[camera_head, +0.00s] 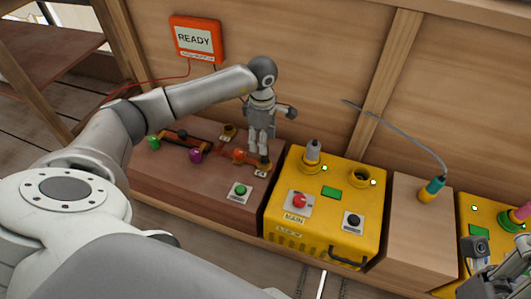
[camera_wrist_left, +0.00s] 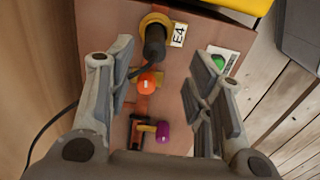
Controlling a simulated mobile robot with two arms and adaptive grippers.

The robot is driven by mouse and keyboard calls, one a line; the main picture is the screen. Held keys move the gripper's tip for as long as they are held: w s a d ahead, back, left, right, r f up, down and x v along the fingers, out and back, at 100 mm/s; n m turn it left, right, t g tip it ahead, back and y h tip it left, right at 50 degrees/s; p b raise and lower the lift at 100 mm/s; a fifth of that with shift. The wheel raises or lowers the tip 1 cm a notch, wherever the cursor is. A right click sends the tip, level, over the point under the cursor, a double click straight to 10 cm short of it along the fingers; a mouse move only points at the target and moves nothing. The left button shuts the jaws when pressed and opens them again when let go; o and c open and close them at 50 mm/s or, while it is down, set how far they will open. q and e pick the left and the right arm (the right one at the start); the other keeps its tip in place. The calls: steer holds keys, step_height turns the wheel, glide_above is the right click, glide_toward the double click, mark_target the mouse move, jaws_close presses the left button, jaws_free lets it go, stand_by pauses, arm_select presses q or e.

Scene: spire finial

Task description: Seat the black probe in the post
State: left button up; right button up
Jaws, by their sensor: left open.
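The black probe (camera_wrist_left: 154,45) stands in or over a yellow ring post (camera_wrist_left: 155,20) beside an E4 label (camera_wrist_left: 178,35) in the left wrist view. A dark cable trails from the probe toward the left. How deep the probe sits cannot be told. My left gripper (camera_head: 262,148) points down above the right part of the brown bench. It is open, its fingers apart with the probe showing beyond the gap, and it holds nothing. In the head view it mostly hides the probe. My right gripper (camera_head: 490,264) is partly cut off at the lower right; its jaws are unclear.
The brown bench (camera_head: 165,185) bears orange (camera_head: 238,155), purple (camera_head: 195,155) and green (camera_head: 153,142) knobs, another yellow ring (camera_head: 229,131) and a green button (camera_head: 240,190). A yellow box (camera_head: 325,215) and a wooden block (camera_head: 405,225) stand to the right. A READY sign (camera_head: 195,39) hangs behind.

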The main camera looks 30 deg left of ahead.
mark_target(265, 157)
arm_select(q)
steer(key=f+b, duration=0.1)
steer(key=f, duration=0.1)
steer(key=f+b, duration=0.1)
steer(key=f, duration=0.1)
steer(key=f+b, duration=0.1)
steer(key=f, duration=0.1)
steer(key=shift+w+d, duration=0.1)
steer(key=shift+w, duration=0.3)
steer(key=shift+r, duration=0.1)
jaws_close()
